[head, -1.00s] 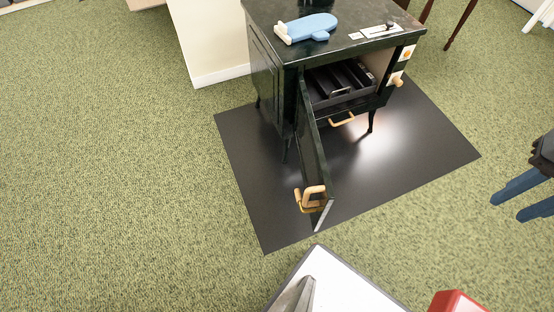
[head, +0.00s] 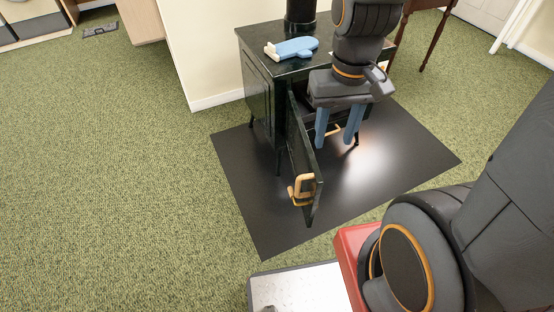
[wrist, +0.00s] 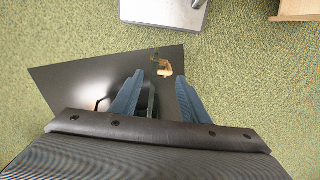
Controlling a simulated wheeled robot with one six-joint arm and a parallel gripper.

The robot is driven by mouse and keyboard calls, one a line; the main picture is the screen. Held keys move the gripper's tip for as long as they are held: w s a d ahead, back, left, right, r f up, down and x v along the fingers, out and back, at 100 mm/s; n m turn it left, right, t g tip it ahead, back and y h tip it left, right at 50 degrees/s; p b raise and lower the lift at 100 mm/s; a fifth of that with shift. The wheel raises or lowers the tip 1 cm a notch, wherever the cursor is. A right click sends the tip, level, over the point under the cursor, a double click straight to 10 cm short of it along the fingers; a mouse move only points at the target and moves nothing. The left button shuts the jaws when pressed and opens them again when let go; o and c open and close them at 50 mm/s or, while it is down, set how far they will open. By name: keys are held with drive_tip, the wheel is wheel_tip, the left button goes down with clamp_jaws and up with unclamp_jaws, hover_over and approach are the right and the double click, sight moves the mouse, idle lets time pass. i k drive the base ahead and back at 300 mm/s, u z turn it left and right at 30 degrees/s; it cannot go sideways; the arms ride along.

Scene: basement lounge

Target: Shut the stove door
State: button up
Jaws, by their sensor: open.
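The dark stove (head: 258,100) stands on a black floor plate (head: 250,190). Its door (head: 303,155) hangs wide open, swung out toward me, with a light wooden handle (head: 302,188) near its free end. The handle also shows in the wrist view (wrist: 164,68), beyond the fingertips. My gripper (head: 338,134) is open and empty, its blue fingers pointing down in front of the stove opening, right of the door. In the wrist view my gripper (wrist: 158,90) shows the door's thin edge between its fingers; contact cannot be told. My arm hides part of the opening.
A blue mitt-shaped thing (head: 292,48) lies on the stove top, beside a black pipe (head: 300,15). A cream wall (head: 205,50) stands behind left. A dark wooden table leg (head: 438,40) is at the back right.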

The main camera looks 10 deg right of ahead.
sight(307, 175)
drive_tip(key=z, duration=1.2)
drive_tip(key=k, duration=0.5)
drive_tip(key=u, duration=1.1)
